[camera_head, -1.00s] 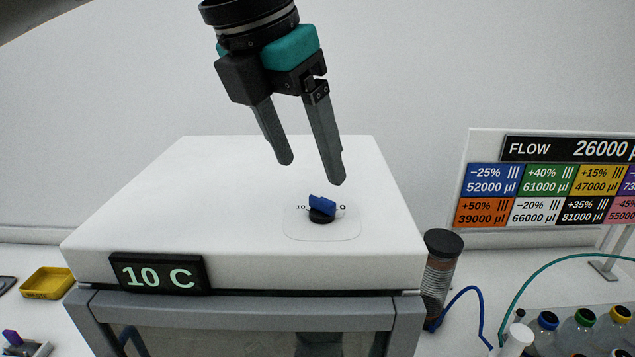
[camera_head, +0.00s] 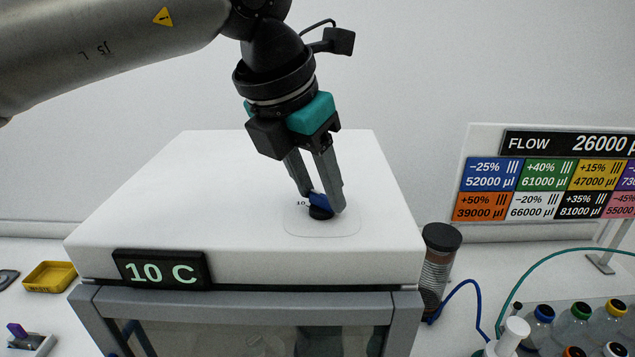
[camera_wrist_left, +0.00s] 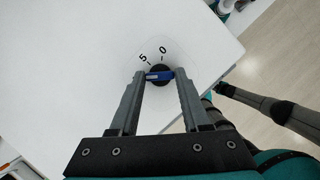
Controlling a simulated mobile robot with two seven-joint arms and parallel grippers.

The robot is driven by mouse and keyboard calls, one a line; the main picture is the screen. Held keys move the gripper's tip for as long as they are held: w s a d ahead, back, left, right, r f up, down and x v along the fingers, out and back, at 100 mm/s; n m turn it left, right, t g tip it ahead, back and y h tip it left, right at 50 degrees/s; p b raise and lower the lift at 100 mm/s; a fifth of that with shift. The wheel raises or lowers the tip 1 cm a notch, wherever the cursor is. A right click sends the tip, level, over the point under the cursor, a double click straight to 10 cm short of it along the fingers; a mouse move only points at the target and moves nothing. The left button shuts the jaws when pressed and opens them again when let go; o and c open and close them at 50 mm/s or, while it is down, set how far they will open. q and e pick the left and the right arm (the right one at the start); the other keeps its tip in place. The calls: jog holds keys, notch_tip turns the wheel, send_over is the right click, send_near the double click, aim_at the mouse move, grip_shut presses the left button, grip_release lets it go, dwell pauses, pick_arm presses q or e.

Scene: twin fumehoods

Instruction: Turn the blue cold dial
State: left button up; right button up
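The blue dial (camera_head: 320,202) has a bar-shaped blue handle on a black round base, set in a pale plate on top of the white cabinet (camera_head: 160,190). My left gripper (camera_head: 322,203) points down at it, one finger on each side of the handle. In the left wrist view the handle (camera_wrist_left: 160,75) lies across the space between the fingertips of the left gripper (camera_wrist_left: 160,76). I cannot tell whether the fingertips touch it. Marks 5 and 0 show beside the dial there. The display (camera_head: 161,271) reads 10 C. My right gripper is not in view.
A dark-capped cylinder (camera_head: 440,262) with a blue hose stands right of the cabinet. Several capped bottles (camera_head: 573,322) are at lower right, under a flow board (camera_head: 549,180). A yellow tray (camera_head: 49,277) lies at left. The cabinet top around the dial is clear.

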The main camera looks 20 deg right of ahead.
pick_arm(q)
grip_shut()
